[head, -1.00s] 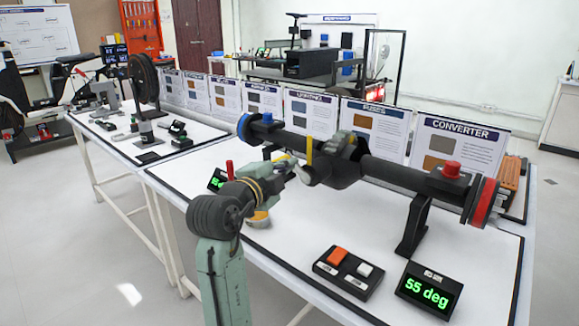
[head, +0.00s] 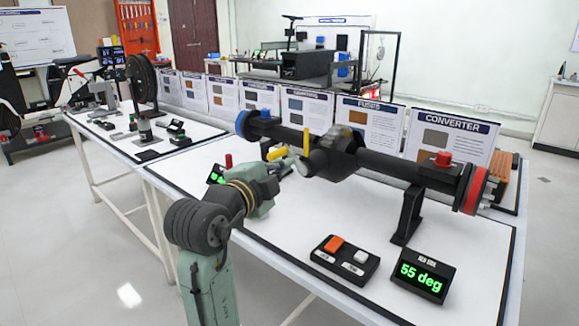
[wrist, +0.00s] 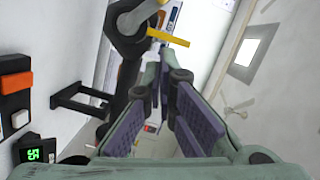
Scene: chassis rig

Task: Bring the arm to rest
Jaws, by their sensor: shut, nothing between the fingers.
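My gripper (head: 284,165) is at the end of my green-grey arm, in front of the left half of the black axle (head: 395,170) in the head view. Its fingers are shut and hold nothing. In the wrist view, the gripper (wrist: 167,72) shows its purple-padded fingers pointing toward the axle's central housing (wrist: 130,30) and a yellow bar (wrist: 168,38).
The axle lies across the white table on a black stand (head: 408,215). A box with an orange and a white button (head: 345,257) and a display reading 55 deg (head: 422,278) sit in front. Information boards (head: 445,148) line the back.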

